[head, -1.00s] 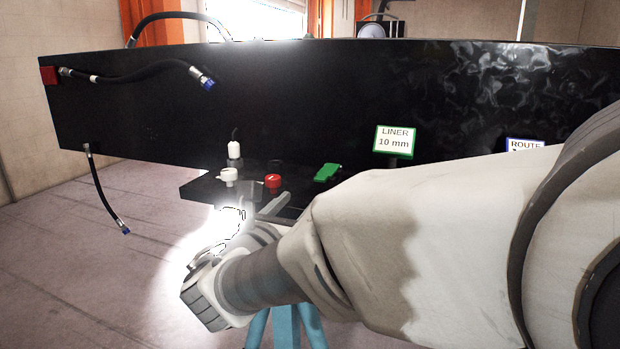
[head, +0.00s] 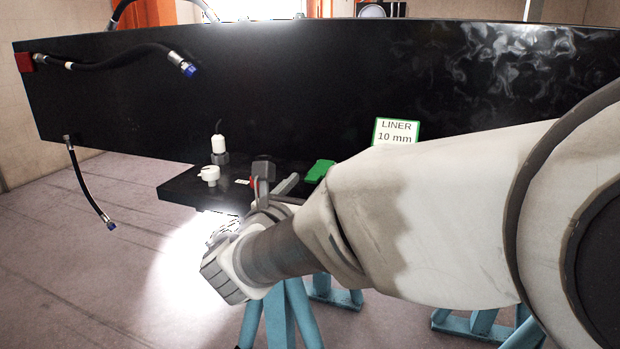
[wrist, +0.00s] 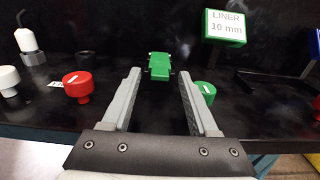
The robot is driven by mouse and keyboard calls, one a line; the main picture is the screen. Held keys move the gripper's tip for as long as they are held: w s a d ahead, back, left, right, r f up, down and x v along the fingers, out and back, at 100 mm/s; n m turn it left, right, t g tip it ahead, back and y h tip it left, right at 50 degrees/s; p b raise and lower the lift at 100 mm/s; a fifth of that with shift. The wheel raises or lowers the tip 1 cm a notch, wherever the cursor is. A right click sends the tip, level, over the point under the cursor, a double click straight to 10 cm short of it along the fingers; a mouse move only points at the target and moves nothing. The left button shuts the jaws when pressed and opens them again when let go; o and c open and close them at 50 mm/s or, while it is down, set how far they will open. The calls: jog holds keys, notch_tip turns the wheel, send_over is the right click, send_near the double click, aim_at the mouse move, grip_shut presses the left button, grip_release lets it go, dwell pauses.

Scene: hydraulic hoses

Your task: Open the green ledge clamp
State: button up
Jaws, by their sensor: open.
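The green ledge clamp (wrist: 159,66) sits on the black ledge in the wrist view, ahead of and between the fingers of my gripper (wrist: 160,85). It also shows in the head view (head: 318,171), just right of my gripper (head: 276,180). My gripper is open and empty, with its fingers apart on either side of the line to the clamp and not touching it. Whether the clamp is open or shut cannot be told. A green knob (wrist: 204,92) stands beside the right finger.
A red knob (wrist: 76,86) stands left of the left finger. A green-framed "LINER 10 mm" sign (head: 395,131) stands behind right. Hoses (head: 130,52) hang at the panel's left.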

jog(key=shift+w+d, duration=0.1)
jog(key=shift+w, duration=0.15)
grip_shut()
dwell(1.4)
